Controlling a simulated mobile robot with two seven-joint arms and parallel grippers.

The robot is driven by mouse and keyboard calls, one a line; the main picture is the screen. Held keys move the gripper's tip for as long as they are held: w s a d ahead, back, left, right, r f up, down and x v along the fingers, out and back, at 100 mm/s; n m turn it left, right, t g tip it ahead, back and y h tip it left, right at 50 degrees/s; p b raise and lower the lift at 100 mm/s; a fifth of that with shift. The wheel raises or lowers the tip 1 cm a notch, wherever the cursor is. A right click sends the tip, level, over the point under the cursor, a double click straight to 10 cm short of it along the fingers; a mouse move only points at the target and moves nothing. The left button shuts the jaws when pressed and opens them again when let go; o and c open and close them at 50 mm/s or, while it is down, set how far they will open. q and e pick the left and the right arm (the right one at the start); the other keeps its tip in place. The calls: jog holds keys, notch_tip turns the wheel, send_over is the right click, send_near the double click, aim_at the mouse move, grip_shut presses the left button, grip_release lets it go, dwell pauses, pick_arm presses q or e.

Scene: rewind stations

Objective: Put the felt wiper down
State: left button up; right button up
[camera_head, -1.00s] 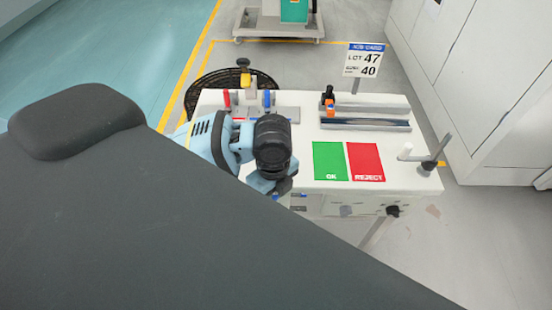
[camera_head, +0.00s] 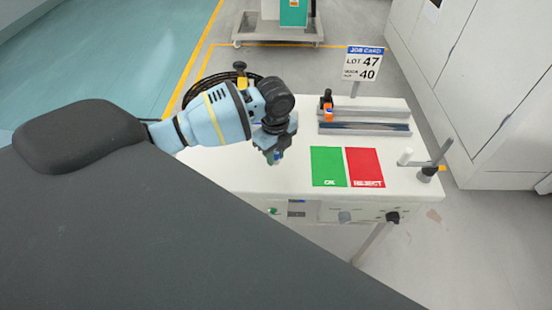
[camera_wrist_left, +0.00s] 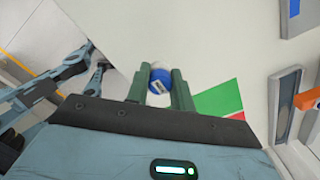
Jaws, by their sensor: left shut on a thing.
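My left gripper (camera_head: 274,155) is over the left part of the white worktable (camera_head: 300,181), to the left of the green OK mat. In the left wrist view its green fingers (camera_wrist_left: 160,76) are shut on a small round blue and white thing, which I take to be the felt wiper (camera_wrist_left: 159,82). The fingers hide its sides, and I cannot tell whether it touches the tabletop. In the head view it is mostly hidden by the gripper.
The green OK mat (camera_head: 328,167) and red REJECT mat (camera_head: 364,167) lie side by side. Behind them is a metal rail (camera_head: 364,128) with an orange and black item (camera_head: 327,106). A job card (camera_head: 361,63) stands at the back. A post with a white peg (camera_head: 405,155) is at right.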

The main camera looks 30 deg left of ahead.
aim_at(276, 151)
pick_arm(q)
jog(key=shift+w, duration=0.1)
jog(key=shift+w+a, duration=0.15)
jog(key=shift+w, duration=0.1)
jog(key=shift+f, duration=1.75)
jog(key=shift+f, duration=0.2)
jog(key=o, duration=0.9)
jog(key=shift+r, duration=0.1)
notch_tip(276, 151, up, 12)
jog(key=shift+r+p, duration=0.15)
jog(key=shift+p, duration=0.25)
